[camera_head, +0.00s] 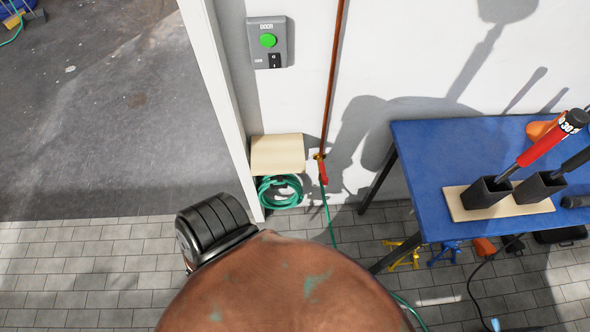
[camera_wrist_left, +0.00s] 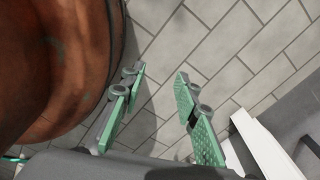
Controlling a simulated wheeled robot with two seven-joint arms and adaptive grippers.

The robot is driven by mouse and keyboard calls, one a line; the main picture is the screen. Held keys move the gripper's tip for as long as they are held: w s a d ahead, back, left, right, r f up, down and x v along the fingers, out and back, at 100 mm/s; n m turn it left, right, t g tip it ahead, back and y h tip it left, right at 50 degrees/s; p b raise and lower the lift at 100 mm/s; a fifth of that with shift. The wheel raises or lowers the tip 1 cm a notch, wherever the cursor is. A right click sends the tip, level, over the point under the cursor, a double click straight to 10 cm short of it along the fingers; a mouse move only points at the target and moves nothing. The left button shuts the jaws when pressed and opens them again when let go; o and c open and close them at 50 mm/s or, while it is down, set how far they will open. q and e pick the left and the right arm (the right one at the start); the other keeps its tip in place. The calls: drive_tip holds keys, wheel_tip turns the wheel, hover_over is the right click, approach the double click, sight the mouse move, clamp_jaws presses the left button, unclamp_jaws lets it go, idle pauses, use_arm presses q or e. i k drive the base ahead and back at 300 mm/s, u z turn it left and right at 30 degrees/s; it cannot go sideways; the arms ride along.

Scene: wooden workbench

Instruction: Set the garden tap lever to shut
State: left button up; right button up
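The garden tap (camera_head: 319,156) is on the white wall, at the lower end of a copper pipe (camera_head: 335,75) in the head view. Its small red lever (camera_head: 323,173) points down, nearly in line with the pipe; its exact setting is too small to tell. A green hose (camera_head: 328,217) runs down from the tap. My left gripper (camera_wrist_left: 160,105) shows only in the left wrist view. Its green-padded fingers are apart, with only grey paving between them. The tap does not show in that view. My right gripper is in neither view.
A large brown rounded surface (camera_head: 285,290) fills the bottom middle, beside a black ridged part (camera_head: 214,228). A blue table (camera_head: 430,165) stands right of the tap. A coiled hose (camera_head: 279,191) lies below a wooden board (camera_head: 277,154). A doorway with a white frame is left.

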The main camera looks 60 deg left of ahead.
sight(322, 167)
drive_tip(key=u, duration=1.4)
